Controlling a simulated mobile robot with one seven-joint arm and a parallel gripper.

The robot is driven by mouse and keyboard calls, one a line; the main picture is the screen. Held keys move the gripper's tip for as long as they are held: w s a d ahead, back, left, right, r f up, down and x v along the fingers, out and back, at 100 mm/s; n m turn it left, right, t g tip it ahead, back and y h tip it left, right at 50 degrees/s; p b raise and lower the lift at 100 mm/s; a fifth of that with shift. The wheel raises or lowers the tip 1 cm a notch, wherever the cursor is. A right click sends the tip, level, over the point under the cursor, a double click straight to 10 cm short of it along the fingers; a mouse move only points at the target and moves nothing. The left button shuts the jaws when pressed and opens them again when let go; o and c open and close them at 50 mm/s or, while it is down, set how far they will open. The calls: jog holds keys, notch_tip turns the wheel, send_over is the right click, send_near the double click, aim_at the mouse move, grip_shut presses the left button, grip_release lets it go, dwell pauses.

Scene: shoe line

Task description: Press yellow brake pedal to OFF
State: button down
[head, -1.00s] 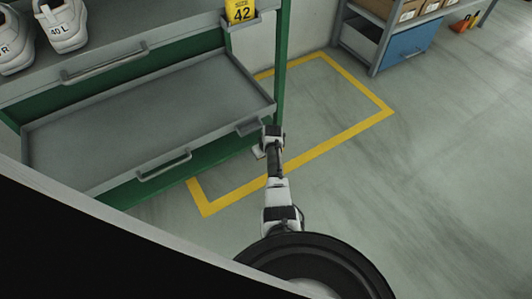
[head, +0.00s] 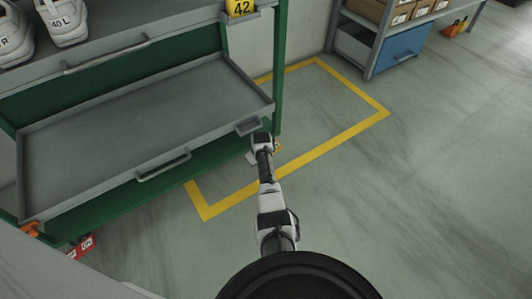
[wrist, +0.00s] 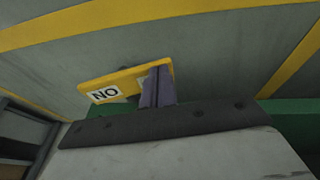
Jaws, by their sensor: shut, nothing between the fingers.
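The yellow brake pedal (wrist: 120,83) shows in the wrist view as a flat yellow plate. Its white label reads "NO", which is ON seen upside down. My gripper (wrist: 158,82) is shut and empty, its fingers overlapping the right part of the pedal. I cannot tell whether they touch or press it. In the head view my gripper (head: 254,157) is low beside the near right corner of the green rack, and my wrist hides most of the pedal there. Only a small yellow bit shows to its right.
The green rack (head: 277,80) with a grey tray (head: 110,127) stands at left, shoes above. A red pedal (head: 80,247) is at its lower left foot. Yellow floor lines (head: 345,135) mark a clear bay. A blue bin (head: 402,52) is at the back right.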

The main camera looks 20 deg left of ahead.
dwell(0.4)
jog(key=s+a+r+p, duration=0.1)
jog(key=s+r+p, duration=0.5)
jog(key=r+p, duration=0.6)
jog(key=shift+r+p, duration=0.25)
jog(key=shift+p, duration=2.05)
